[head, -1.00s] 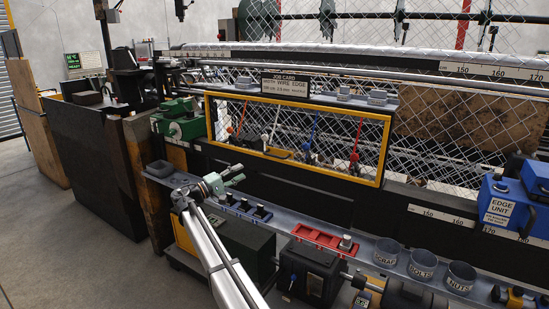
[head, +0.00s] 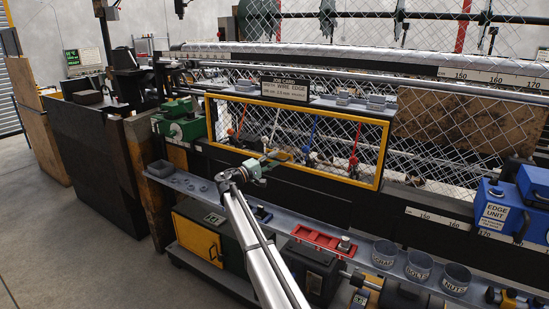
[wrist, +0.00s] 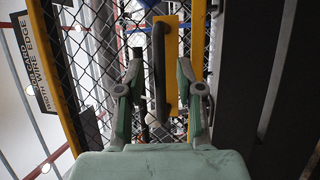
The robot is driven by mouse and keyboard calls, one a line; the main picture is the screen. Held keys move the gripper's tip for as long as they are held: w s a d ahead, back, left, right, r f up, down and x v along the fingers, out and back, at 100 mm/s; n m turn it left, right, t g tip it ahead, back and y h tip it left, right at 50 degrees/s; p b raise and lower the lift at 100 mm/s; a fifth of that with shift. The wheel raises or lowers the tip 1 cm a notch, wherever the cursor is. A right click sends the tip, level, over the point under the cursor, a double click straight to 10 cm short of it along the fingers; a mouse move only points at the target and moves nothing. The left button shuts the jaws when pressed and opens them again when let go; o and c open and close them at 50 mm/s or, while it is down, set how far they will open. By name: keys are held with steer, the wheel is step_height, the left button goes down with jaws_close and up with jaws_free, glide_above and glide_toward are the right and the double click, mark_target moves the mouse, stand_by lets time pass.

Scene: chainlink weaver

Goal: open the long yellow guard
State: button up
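The long yellow guard (head: 335,182) is a yellow-framed mesh panel. It stands upright and looks closed at the front of the machine. Its frame also shows in the wrist view (wrist: 50,60). A dark bar handle (wrist: 159,70) on a yellow plate (wrist: 172,60) is part of it. My gripper (head: 272,160) is at the guard's lower edge, left of its middle. In the wrist view my gripper (wrist: 157,78) is open, with one finger on each side of the handle. I see gaps between fingers and handle; contact at the tips cannot be told.
Coloured levers (head: 313,130) stand behind the mesh. A job card (head: 286,88) sits above the guard. Below is a grey shelf (head: 215,200) with a red tray (head: 318,242) and several round cups (head: 420,265). A blue edge unit (head: 495,208) stands at the right.

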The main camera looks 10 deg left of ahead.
steer(key=shift+w+d+r, duration=0.1)
steer(key=shift+w+d, duration=0.25)
jaws_close()
steer(key=shift+s, duration=0.2)
